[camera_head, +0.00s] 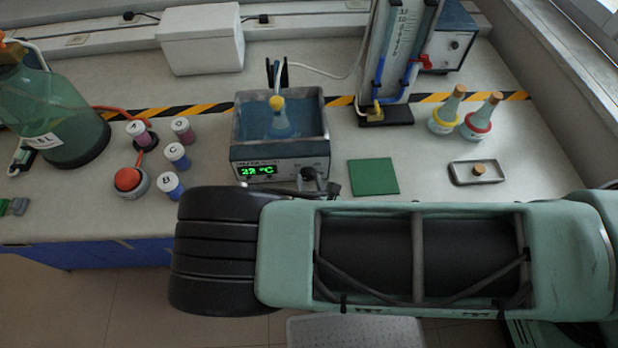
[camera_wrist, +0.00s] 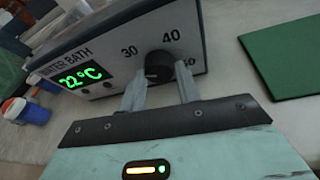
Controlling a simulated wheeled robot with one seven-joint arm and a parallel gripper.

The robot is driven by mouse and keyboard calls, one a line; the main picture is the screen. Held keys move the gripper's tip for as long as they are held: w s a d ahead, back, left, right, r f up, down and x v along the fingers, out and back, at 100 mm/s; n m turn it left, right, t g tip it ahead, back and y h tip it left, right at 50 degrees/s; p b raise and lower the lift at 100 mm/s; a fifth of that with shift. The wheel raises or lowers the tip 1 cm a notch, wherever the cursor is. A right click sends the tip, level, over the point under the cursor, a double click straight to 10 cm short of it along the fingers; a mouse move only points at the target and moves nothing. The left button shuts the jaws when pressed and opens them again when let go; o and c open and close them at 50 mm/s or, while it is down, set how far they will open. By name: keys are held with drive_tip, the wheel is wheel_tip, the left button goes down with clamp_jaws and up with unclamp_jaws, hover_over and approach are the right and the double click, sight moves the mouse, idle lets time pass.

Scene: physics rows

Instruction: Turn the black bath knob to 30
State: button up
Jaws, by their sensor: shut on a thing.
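The water bath (camera_head: 280,135) is a metal tank of blue water with a flask in it. Its front panel reads about 22 °C in green digits in the wrist view (camera_wrist: 82,77). The black bath knob (camera_wrist: 158,66) is on this panel, with the marks 30, 40 and 50 around it. My gripper (camera_wrist: 161,84) is shut on the knob, one finger on each side. No pointer mark on the knob can be made out. In the head view my arm hides much of the gripper near the panel's right end.
A green mat (camera_head: 373,177) lies right of the bath, with a metal tray (camera_head: 476,173) beyond it. Several capped vials (camera_head: 177,156) and a red button (camera_head: 127,180) stand to the left. Two corked flasks (camera_head: 446,115) are at the right.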

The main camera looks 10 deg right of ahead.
drive_tip(key=m+y, duration=0.1)
drive_tip(key=m, duration=0.1)
drive_tip(key=m+y+p, duration=0.1)
drive_tip(key=m, duration=0.1)
drive_tip(key=shift+d+f+t, duration=0.1)
drive_tip(key=shift+d+t, duration=0.05)
drive_tip(key=shift+t, duration=0.25)
drive_tip(key=shift+m+y, duration=0.3)
drive_tip(key=o, duration=1)
drive_tip(key=shift+s, duration=0.1)
drive_tip(key=b+v, duration=0.5)
drive_tip(key=v, duration=1.2)
drive_tip(key=shift+s, duration=0.15)
